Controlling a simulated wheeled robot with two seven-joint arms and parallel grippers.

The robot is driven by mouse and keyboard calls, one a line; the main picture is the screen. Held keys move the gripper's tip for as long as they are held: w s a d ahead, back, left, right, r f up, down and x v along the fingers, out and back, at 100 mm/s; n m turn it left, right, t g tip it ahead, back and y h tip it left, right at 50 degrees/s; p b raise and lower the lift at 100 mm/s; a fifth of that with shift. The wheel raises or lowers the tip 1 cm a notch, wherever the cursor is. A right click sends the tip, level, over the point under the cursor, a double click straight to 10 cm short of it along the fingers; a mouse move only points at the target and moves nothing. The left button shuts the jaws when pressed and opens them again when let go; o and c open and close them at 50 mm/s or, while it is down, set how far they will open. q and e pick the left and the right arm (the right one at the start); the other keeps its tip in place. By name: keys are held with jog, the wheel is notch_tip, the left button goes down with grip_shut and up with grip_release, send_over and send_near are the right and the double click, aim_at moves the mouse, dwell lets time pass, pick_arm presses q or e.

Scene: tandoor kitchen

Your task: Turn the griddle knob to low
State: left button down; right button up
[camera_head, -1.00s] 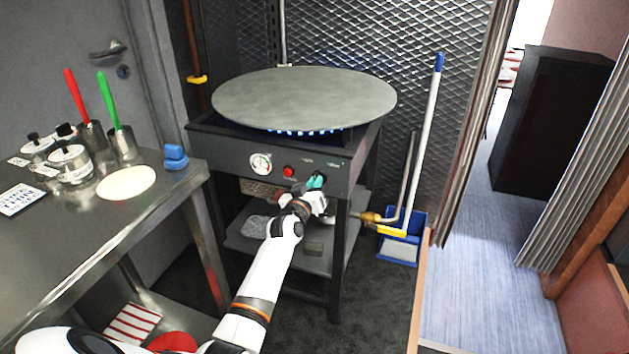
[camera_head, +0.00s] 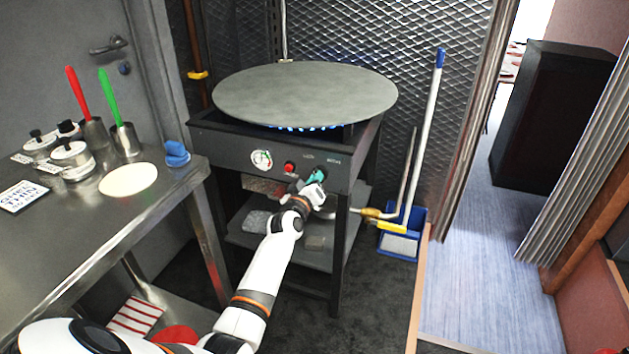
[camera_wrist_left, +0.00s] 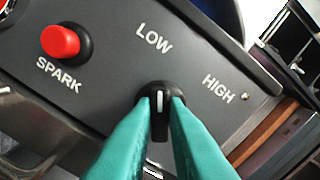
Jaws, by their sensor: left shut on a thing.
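The griddle (camera_head: 305,97) is a large round plate on a dark stand, with blue flames under it. Its front panel (camera_head: 228,145) carries the black knob, which shows in the left wrist view (camera_wrist_left: 160,97) with a white pointer line. The line points up in that view, at or close to the LOW label (camera_wrist_left: 154,38); HIGH (camera_wrist_left: 218,89) is to its right. My left gripper (camera_head: 317,177) is at the panel, its teal fingers (camera_wrist_left: 160,112) shut on the knob from both sides. In the head view the gripper hides most of the knob. My right gripper is not in view.
A red SPARK button (camera_wrist_left: 60,41) sits left of the knob. A round gauge (camera_head: 262,160) is further left on the panel. A steel table (camera_head: 60,245) with canisters stands at left.

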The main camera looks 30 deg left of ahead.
pick_arm(q)
jog(key=c, duration=1.4)
grip_release()
jog(key=shift+c, duration=0.2)
jog(key=shift+s, duration=0.1)
jog(key=p+v, duration=0.2)
jog(key=v, duration=0.9)
jog(key=shift+s, duration=0.4)
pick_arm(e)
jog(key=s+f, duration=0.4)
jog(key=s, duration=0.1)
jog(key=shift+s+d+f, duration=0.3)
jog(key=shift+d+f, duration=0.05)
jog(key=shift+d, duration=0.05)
pick_arm(q)
jog(key=shift+f, duration=0.1)
